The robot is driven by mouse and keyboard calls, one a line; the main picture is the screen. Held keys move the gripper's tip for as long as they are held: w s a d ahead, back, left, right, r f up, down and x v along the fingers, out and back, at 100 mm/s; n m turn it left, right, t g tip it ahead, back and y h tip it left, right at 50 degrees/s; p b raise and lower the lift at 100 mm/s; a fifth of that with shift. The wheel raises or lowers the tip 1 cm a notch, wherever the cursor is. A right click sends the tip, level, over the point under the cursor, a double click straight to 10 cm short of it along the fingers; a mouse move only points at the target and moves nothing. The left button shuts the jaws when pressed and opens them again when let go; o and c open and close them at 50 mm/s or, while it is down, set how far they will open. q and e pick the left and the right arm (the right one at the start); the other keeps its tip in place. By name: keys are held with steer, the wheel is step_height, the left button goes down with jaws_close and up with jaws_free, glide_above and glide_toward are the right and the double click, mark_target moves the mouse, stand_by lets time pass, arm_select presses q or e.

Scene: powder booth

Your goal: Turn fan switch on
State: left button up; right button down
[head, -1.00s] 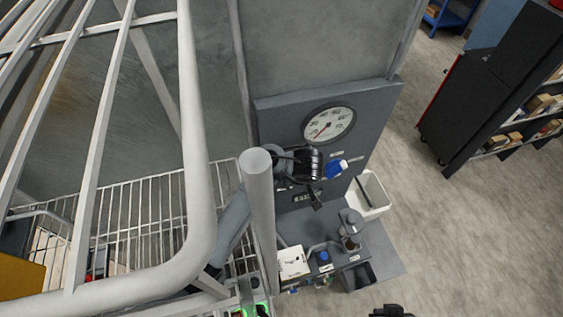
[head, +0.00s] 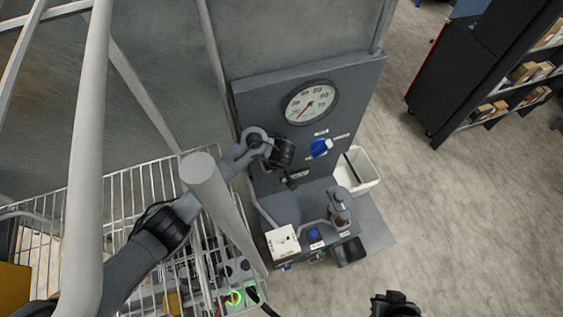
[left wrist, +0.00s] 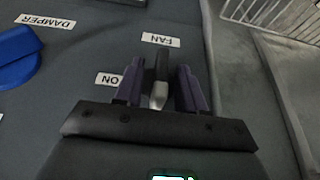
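The fan switch (left wrist: 159,92) shows in the left wrist view as a small lever with a pale tip, under the FAN label (left wrist: 161,40) and beside the ON label (left wrist: 110,79). My left gripper (left wrist: 160,92) is open, with its two purple fingers on either side of the lever; I cannot tell if they touch it. In the head view my left gripper (head: 291,184) is at the grey panel (head: 262,92) and hides the switch. My right gripper (head: 395,301) is a dark shape at the bottom edge, its fingers unclear.
A blue damper knob (head: 320,148) is on the panel to the right of my left gripper, below a round gauge (head: 311,102). A white bin (head: 366,172), a white box (head: 283,242) and a ledge are nearby. A wire basket and pale bars are at left.

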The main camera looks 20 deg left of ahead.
arm_select(q)
steer(key=shift+a+f, duration=0.1)
steer(key=shift+f, duration=0.1)
jaws_close()
